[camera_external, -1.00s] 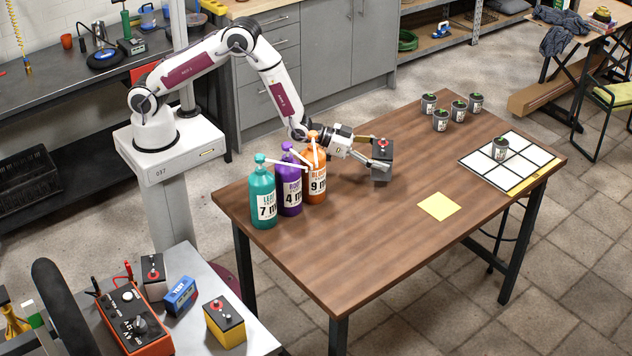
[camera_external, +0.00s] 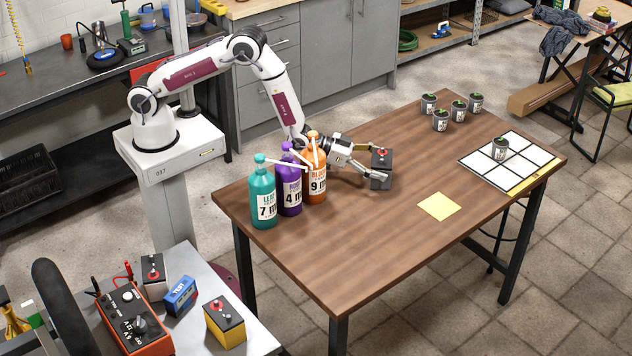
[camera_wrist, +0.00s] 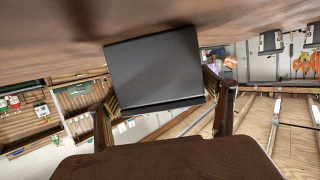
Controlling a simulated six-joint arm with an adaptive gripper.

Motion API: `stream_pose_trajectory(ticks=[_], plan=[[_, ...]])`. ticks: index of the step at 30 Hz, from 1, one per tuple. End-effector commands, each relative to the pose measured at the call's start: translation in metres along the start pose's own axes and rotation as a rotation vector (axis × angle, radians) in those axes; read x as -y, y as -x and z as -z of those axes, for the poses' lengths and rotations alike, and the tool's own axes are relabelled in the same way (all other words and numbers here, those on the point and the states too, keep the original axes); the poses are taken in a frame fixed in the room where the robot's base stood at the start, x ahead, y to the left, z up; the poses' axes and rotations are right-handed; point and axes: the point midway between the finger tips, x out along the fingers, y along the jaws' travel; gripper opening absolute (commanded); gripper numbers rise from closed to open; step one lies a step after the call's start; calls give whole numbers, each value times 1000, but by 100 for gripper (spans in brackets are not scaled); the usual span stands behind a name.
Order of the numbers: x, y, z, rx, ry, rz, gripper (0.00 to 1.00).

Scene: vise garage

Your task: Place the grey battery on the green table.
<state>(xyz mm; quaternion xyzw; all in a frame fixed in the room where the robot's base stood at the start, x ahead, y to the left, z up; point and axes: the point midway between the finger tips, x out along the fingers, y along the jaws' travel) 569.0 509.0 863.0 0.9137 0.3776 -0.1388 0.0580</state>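The dark grey battery (camera_external: 381,168) is upright over the brown wooden table (camera_external: 400,240), beyond the bottles. Whether its base touches the tabletop is unclear. My gripper (camera_external: 379,162) is shut on it, one finger on each side. In the wrist view the battery (camera_wrist: 155,70) fills the middle between the fingers of my gripper (camera_wrist: 165,105), close to the brown tabletop. No green table shows; the table under the battery is brown.
Teal (camera_external: 263,195), purple (camera_external: 290,190) and orange (camera_external: 316,180) pump bottles stand left of my gripper. Yellow paper (camera_external: 438,206) and a white grid board (camera_external: 520,165) lie to the right. The table's front middle is clear.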

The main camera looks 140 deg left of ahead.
Motion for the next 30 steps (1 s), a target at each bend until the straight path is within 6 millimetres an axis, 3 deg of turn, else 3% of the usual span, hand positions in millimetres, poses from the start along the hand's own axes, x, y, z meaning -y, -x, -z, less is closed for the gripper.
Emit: stream_pose_trajectory(ticks=[17,30], plan=[[0,3,3,0,0,0,89],[0,37,3,1,0,0,89]])
